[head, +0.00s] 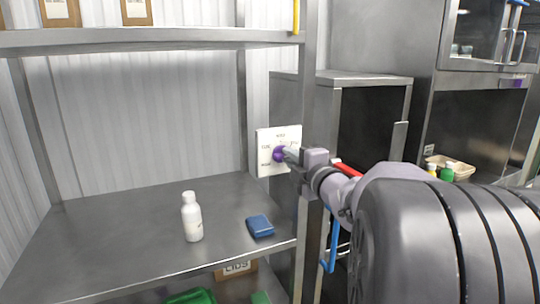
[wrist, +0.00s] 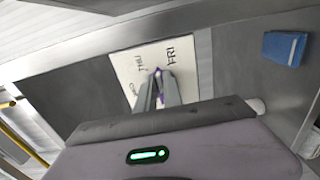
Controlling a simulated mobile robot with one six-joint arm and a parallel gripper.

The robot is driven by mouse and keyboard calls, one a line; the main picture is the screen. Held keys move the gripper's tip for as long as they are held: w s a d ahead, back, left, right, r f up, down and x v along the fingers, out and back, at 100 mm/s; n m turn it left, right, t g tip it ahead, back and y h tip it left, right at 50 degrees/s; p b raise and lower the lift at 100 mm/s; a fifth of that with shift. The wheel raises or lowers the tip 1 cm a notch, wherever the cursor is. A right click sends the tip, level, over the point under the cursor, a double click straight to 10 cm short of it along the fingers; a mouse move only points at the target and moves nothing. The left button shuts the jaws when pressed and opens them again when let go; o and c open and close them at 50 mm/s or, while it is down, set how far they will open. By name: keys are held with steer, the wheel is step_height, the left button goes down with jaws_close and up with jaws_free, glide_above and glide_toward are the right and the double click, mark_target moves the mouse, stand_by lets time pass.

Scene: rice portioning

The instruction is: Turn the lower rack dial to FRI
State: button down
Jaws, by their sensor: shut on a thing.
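The dial is a small purple knob (head: 278,155) on a white label plate (head: 264,137) fixed to the rack's right front post. My gripper (head: 286,153) reaches it from the right and is shut on it. In the wrist view the purple knob (wrist: 158,72) shows between the fingertips of my gripper (wrist: 158,84). The white plate (wrist: 124,64) carries day words; FRI reads clearly at the upper right of the knob, THU at the upper left. The fingers hide much of the knob, so I cannot tell which day it points to.
On the rack shelf (head: 110,240) stand a white bottle (head: 191,217) and a blue block (head: 260,226), left of my gripper. The rack post (head: 307,90) is close to my gripper. Green items (head: 190,297) and a LIDS box (head: 236,268) sit below.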

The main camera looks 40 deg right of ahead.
steer(key=m, duration=0.3)
steer(key=m+p, duration=0.1)
steer(key=m, duration=0.1)
steer(key=shift+f+m, duration=0.3)
stand_by(0.4)
steer(key=shift+m, duration=0.3)
steer(key=c, duration=1.5)
jaws_free()
steer(key=shift+a, duration=0.1)
steer(key=shift+s, duration=0.1)
steer(key=p+v, duration=0.3)
steer(key=v, duration=1.4)
steer(key=shift+a+p, duration=0.15)
steer(key=shift+p, duration=0.2)
